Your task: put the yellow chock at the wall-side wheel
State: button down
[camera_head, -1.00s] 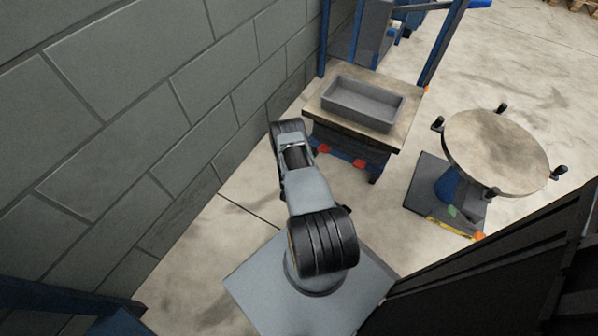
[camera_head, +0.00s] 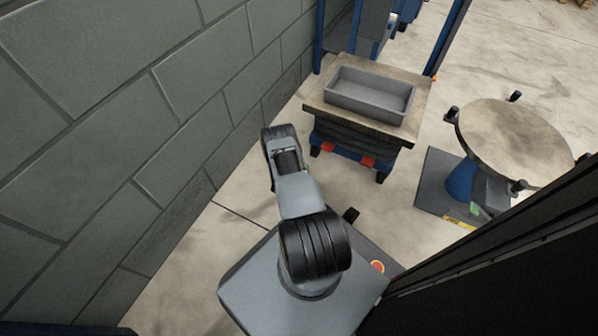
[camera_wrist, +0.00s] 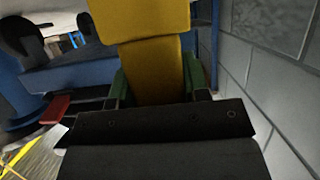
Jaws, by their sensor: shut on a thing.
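My gripper (camera_wrist: 152,88) is shut on the yellow chock (camera_wrist: 140,35), which stands out between its green-padded fingers in the wrist view. In the head view my arm hides both gripper and chock. The blue lift trolley (camera_head: 345,148) stands ahead near the wall, with red pedals at its near side. A small dark wheel (camera_head: 315,150) shows under its wall-side corner. In the wrist view the blue trolley frame (camera_wrist: 65,75) lies left of and behind the chock. I cannot tell whether the chock touches anything there.
The block wall (camera_head: 120,130) runs along the left, close to my arm; it is at the right in the wrist view (camera_wrist: 265,70). A grey bin (camera_head: 370,97) sits on the trolley top. A round turntable (camera_head: 515,140) stands at right. Bare floor lies between.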

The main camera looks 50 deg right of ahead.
notch_tip(320, 180, down, 3)
jog(key=shift+a+r+b, duration=0.1)
jog(key=shift+r+b, duration=0.05)
jog(key=shift+b, duration=0.5)
jog(key=shift+r, duration=0.15)
jog(key=c, duration=0.6)
grip_release()
jog(key=shift+f, duration=0.2)
